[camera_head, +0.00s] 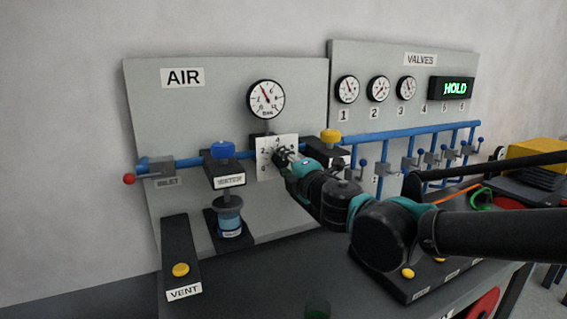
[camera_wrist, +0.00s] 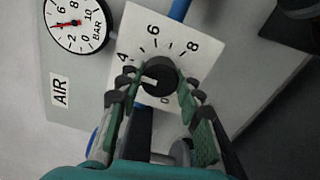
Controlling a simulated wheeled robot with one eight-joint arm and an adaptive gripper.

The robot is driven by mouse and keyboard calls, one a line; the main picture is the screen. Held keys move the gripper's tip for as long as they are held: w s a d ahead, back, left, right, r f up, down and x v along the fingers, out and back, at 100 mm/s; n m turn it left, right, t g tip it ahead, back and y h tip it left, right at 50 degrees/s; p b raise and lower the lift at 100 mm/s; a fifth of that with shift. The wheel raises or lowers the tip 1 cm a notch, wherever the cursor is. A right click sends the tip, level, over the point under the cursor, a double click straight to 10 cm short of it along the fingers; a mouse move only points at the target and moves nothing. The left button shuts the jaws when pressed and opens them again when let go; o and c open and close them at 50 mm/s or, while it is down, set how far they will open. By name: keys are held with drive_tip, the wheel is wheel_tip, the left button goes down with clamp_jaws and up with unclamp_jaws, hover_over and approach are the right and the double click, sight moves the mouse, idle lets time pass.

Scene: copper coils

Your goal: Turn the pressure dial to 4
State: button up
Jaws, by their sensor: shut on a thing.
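The pressure dial is a black knob (camera_wrist: 160,75) with a white pointer mark, on a white scale plate (camera_wrist: 133,22); the plate also shows in the head view (camera_head: 263,158). In the wrist view the 4, 6, 8 and 0 marks are readable, and the 2 is hidden by a finger. The pointer faces lower left, between 4 and 0, seemingly near the hidden 2. My gripper (camera_wrist: 158,88) is shut on the knob, one finger on each side. The BAR gauge (camera_head: 267,99) above has its red needle near 4 in the wrist view (camera_wrist: 75,24).
A blue-topped filter unit (camera_head: 223,150) stands left of the dial and a yellow-topped part (camera_head: 331,137) close on its right. A blue pipe (camera_head: 380,135) with several small valves runs right. A vent block (camera_head: 181,245) is lower left.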

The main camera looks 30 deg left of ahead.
drive_tip(key=o, duration=1.1)
drive_tip(key=shift+o, duration=0.2)
drive_tip(key=shift+s+d, duration=0.1)
drive_tip(key=v, duration=1.1)
drive_tip(key=shift+s+d, duration=0.3)
drive_tip(key=shift+w, duration=0.1)
